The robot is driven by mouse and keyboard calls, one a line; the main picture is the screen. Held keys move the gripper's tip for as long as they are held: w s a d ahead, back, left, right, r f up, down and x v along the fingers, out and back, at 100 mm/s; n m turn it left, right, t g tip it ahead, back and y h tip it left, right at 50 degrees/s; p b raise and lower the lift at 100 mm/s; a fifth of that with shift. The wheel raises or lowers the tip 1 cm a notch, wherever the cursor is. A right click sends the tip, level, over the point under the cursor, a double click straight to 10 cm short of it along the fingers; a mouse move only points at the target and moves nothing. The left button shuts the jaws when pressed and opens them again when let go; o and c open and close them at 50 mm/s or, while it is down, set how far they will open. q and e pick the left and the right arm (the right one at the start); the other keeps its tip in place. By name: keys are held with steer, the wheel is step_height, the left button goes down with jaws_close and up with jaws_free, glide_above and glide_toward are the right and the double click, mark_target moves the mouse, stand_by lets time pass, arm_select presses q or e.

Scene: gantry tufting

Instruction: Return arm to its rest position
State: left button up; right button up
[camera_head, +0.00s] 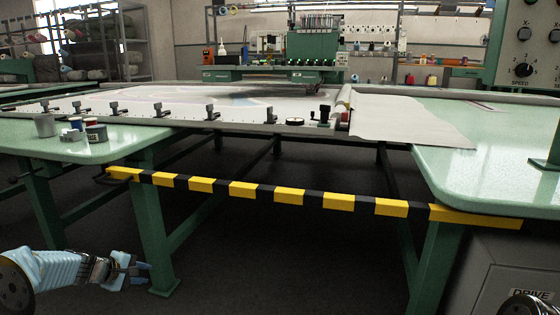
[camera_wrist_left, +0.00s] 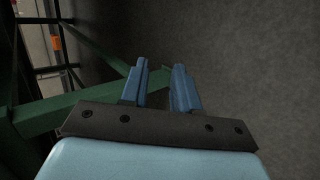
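My left arm comes in at the lower left of the head view, low beside a green table leg. Its gripper (camera_head: 138,272) hangs over the dark floor, below the table top. In the left wrist view the two blue fingers of the left gripper (camera_wrist_left: 160,85) stand apart with a gap between them, and nothing is between them. A green frame bar passes behind the fingers.
A yellow and black striped bar (camera_head: 250,190) spans the gap between the green tables. The left table (camera_head: 75,150) carries small tins (camera_head: 96,132). The right table (camera_head: 470,150) has a rounded corner. A grey box marked DRIVE (camera_head: 510,265) stands below it. Open floor (camera_head: 290,260) lies between.

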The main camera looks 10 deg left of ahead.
arm_select(q)
steer(key=s+d+f+m+g+p, duration=0.2)
steer(key=s+d+f+m+g, duration=0.15)
steer(key=d+f, duration=0.7)
steer(key=s+d+f+m+g+p, duration=0.1)
steer(key=s+d+f+m+g, duration=0.15)
steer(key=s+d+f, duration=0.7)
steer(key=s+d+m+g+h+p, duration=0.1)
steer(key=s+d+m, duration=0.3)
steer(key=d, duration=0.6)
steer(key=s+d+f+m+g+p, duration=0.1)
steer(key=s+d+m, duration=0.3)
steer(key=s+d, duration=0.4)
steer(key=shift+s+d+h+p, duration=0.35)
steer(key=shift+d+h+p, duration=0.05)
steer(key=shift+d, duration=0.55)
steer(key=shift+w, duration=0.1)
